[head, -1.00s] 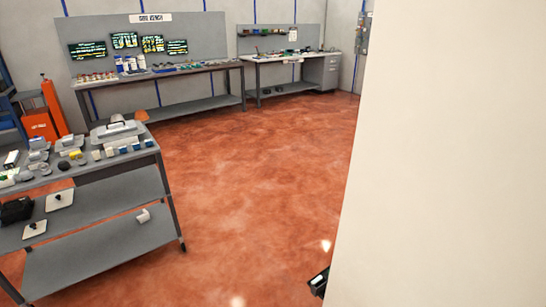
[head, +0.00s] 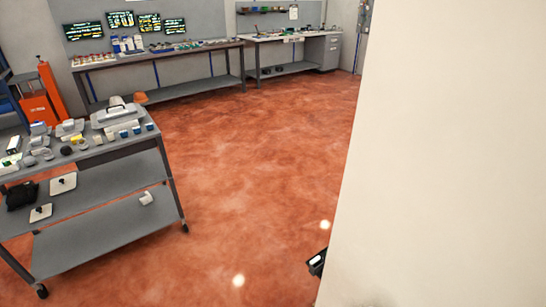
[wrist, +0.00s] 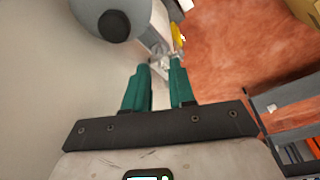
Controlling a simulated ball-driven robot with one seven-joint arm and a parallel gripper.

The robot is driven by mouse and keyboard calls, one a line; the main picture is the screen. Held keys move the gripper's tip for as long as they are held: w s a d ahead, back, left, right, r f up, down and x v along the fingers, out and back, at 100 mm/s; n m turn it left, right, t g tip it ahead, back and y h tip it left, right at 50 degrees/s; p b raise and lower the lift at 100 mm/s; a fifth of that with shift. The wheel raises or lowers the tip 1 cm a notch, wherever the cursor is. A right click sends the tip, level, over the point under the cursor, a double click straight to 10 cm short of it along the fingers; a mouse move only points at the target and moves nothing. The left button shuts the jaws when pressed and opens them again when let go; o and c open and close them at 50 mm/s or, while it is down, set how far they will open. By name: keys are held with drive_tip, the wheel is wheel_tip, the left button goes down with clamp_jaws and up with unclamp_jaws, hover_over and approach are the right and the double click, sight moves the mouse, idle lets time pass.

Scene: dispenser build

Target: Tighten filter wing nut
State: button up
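In the wrist view my gripper (wrist: 159,62) has two teal fingers with a clear gap between them, and nothing shows clamped there. Just beyond the fingertips is a small pale metallic piece (wrist: 158,50); it may be the wing nut, but it is too small to tell. A yellow part (wrist: 178,36) is beside it. A grey rounded body with a dark round end (wrist: 113,26) is at upper left, close to the fingers. I cannot tell whether the fingertips touch the metallic piece. The filter and wing nut cannot be made out in the head view.
A large cream panel (head: 445,150) fills the right of the head view. A grey cart (head: 100,235) with small parts stands at left. Benches (head: 170,62) line the back wall. The red floor (head: 240,160) between is clear.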

drive_tip(key=shift+r+p, duration=0.85)
drive_tip(key=shift+r, duration=1.15)
drive_tip(key=s+d+r+b, duration=0.1)
drive_tip(key=s+d+r, duration=0.1)
drive_tip(key=s, duration=0.6)
drive_tip(key=s+d+r+m+b, duration=0.1)
drive_tip(key=s+d+r+b, duration=0.1)
drive_tip(key=s, duration=0.6)
drive_tip(key=s+d+r+m+g+b, duration=0.1)
drive_tip(key=s+d+r+b, duration=0.1)
drive_tip(key=s, duration=0.7)
drive_tip(key=shift+d+r, duration=0.75)
drive_tip(key=shift+d, duration=0.4)
